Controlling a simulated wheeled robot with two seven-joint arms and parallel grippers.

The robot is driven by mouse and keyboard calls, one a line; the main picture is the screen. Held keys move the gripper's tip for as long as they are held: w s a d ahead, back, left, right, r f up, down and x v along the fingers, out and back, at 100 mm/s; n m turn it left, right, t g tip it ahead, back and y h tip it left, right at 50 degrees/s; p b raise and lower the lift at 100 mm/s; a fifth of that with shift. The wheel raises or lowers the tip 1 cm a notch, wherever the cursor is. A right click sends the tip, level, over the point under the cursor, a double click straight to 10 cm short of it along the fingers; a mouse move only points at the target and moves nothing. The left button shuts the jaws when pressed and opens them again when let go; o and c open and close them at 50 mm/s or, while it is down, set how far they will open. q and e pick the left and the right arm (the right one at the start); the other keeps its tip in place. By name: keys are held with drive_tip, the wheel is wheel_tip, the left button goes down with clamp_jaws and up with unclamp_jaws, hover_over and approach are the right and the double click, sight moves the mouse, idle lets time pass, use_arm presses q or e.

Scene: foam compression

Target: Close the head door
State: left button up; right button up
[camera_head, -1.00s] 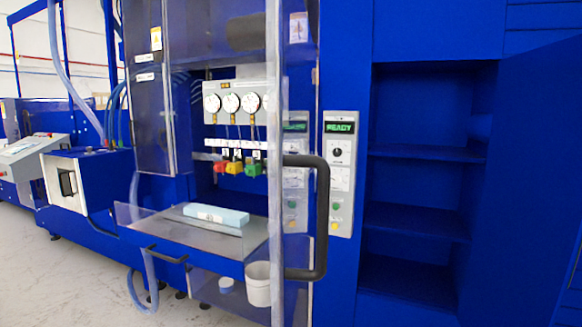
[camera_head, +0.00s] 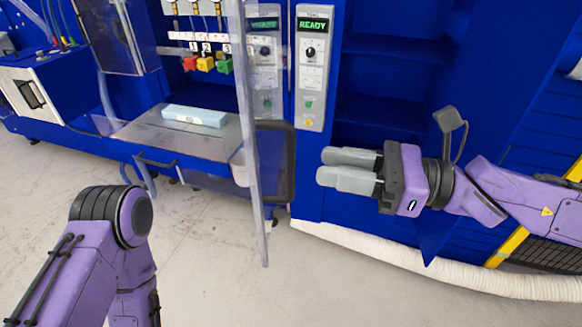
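The clear door (camera_head: 249,110) with a black bar handle (camera_head: 290,165) stands swung open, edge toward me, in front of the foam machine. I take it to be the head door. My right gripper (camera_head: 321,168) comes in from the right, pointing left, and is just right of the handle, apart from it in the picture. Its two grey fingers lie close together with nothing between them. My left arm shows at the lower left, but its gripper is out of view.
A pale blue foam block (camera_head: 195,116) lies on the grey plate (camera_head: 145,130). A control panel (camera_head: 311,80) reads READY. A blue cabinet door (camera_head: 500,90) stands open at the right. A white hose (camera_head: 400,255) lies on the floor.

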drive_tip(key=b, duration=0.2)
hover_over(291, 197)
drive_tip(key=shift+w, duration=0.4)
clamp_jaws()
